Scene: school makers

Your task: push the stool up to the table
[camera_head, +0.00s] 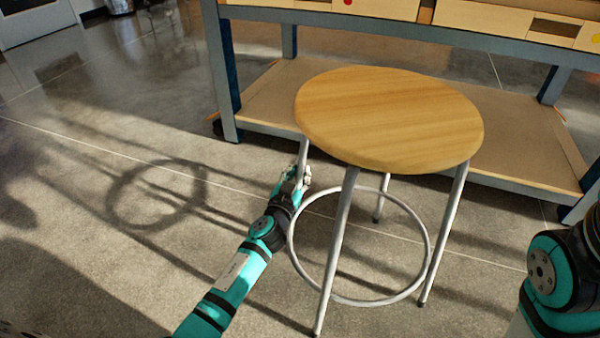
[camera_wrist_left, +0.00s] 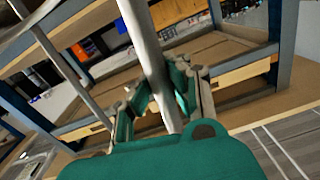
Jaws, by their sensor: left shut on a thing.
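The stool (camera_head: 390,118) has a round wooden seat, grey metal legs and a ring footrest. It stands upright on the floor in front of the table (camera_head: 228,105), a blue-grey workbench with a wooden lower shelf. In the head view the seat overlaps the front of the table; I cannot tell the exact gap. My left gripper (camera_head: 302,176) is at the stool's left leg, below the seat. In the left wrist view, the left gripper (camera_wrist_left: 160,98) is shut around the stool leg (camera_wrist_left: 147,45). My right gripper is not in view; only part of my right arm shows at the right edge.
Drawers (camera_head: 510,22) run along the table's upper front. The table's lower shelf (camera_head: 265,98) and its legs stand behind the stool. The floor (camera_head: 90,220) to the left is clear apart from shadows. A door (camera_head: 35,18) is at the far upper left.

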